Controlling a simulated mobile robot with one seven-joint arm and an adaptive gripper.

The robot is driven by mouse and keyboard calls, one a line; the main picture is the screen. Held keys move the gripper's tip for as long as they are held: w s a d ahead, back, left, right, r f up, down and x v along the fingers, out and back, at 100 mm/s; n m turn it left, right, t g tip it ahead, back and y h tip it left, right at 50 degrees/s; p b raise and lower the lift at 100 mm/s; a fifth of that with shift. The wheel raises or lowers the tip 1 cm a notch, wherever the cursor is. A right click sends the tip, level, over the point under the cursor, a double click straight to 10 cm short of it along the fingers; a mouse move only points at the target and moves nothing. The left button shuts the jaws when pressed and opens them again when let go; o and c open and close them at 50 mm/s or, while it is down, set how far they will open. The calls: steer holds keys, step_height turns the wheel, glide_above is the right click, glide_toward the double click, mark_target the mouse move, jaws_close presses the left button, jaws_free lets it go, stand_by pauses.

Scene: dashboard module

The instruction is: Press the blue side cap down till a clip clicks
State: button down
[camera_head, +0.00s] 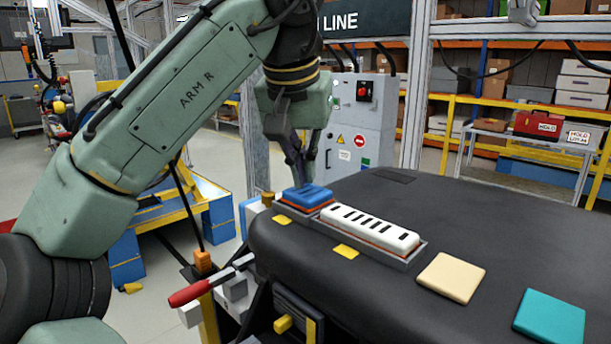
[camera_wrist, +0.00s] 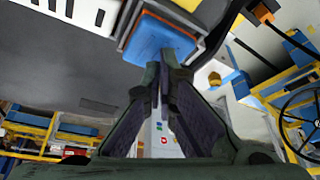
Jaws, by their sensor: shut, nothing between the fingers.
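The blue side cap (camera_head: 309,196) sits in a grey holder at the left end of the dark dashboard module (camera_head: 400,205), with an orange-red band under it. It also shows in the wrist view (camera_wrist: 150,42), right beyond the fingertips. My gripper (camera_head: 302,178) points down over the cap's far side, its fingers shut and empty. In the wrist view the fingertips (camera_wrist: 166,62) overlap the cap's near edge. I cannot tell whether they touch it or how far down the cap sits. No clip can be made out.
A white slotted strip (camera_head: 368,228) lies right of the cap. Yellow tabs (camera_head: 346,251), a cream square (camera_head: 450,277) and a teal square (camera_head: 550,318) lie on the module. A red-handled lever (camera_head: 190,293) stands at its left front. A grey control box (camera_head: 360,125) stands behind.

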steer(key=shift+s+f+b, duration=0.1)
steer(key=shift+f+b, duration=0.25)
steer(key=shift+f, duration=0.3)
steer(key=shift+f+p, duration=0.2)
steer(key=shift+p, duration=0.2)
stand_by(1.9)
steer(key=shift+r, duration=0.1)
step_height(320, 180, up, 2)
steer(key=shift+r+p, duration=0.25)
steer(key=shift+p, duration=0.7)
steer(key=shift+r, duration=2.7)
